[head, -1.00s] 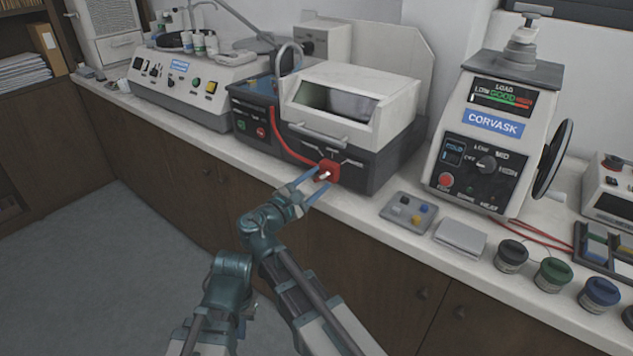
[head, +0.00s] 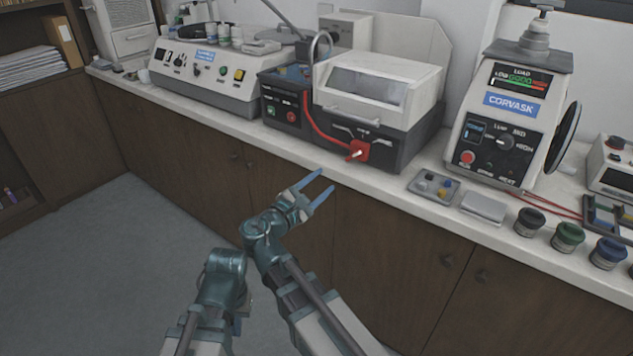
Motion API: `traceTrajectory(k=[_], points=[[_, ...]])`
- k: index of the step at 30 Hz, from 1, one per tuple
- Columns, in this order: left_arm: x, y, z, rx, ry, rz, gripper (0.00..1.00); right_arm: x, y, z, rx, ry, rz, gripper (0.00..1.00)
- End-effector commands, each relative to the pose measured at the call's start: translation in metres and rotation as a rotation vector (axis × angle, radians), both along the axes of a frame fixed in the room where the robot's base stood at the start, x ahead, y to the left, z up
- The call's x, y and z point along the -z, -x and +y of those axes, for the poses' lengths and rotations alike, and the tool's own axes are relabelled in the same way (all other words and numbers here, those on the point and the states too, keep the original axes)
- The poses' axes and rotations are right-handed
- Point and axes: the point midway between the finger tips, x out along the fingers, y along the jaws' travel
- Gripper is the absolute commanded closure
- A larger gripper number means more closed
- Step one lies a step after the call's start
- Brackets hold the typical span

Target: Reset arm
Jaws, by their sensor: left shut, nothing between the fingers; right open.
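My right gripper (head: 322,182) is open and empty, its two blue fingers apart. It is in front of the counter's front edge, below and left of the red knob (head: 362,151) on the hooded machine (head: 420,148), and apart from it. The knob has a small pale-tipped pin. A red curved strip (head: 312,122) runs from the machine's upper left down to the knob. My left gripper (head: 240,318) is low at the left beside my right forearm; its fingers are largely hidden.
The counter (head: 225,133) runs across the view. A white control unit (head: 205,80) stands left and the CORVASK press (head: 510,120) right. A small tray (head: 433,189) and several lidded jars (head: 530,222) line the front edge. The floor (head: 100,270) at left is clear.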

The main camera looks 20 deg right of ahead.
Motion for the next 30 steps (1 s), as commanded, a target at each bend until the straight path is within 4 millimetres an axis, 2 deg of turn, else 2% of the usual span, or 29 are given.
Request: traceTrajectory(k=[9,13,17,21,25,30], points=[[0.000,0.000,0.000,0.000,0.000,0.000,1.00,0.000,0.001,-0.001,0.001,-0.003,0.000,0.49],[0.000,0.000,0.000,0.000,0.000,0.000,1.00,0.016,0.006,-0.012,0.030,-0.093,-0.006,0.49],[0.000,0.000,0.000,0.000,0.000,0.000,1.00,0.061,0.024,-0.036,0.131,-0.360,-0.031,0.49],[0.000,0.000,0.000,0.000,0.000,0.000,1.00,0.122,0.054,-0.049,0.312,-0.731,-0.074,0.49],[0.000,0.000,0.000,0.000,0.000,0.000,1.00,0.169,0.082,-0.041,0.505,-1.052,-0.113,0.49],[0.000,0.000,0.000,0.000,0.000,0.000,1.00,0.202,0.109,-0.017,0.727,-1.357,-0.146,0.49]])
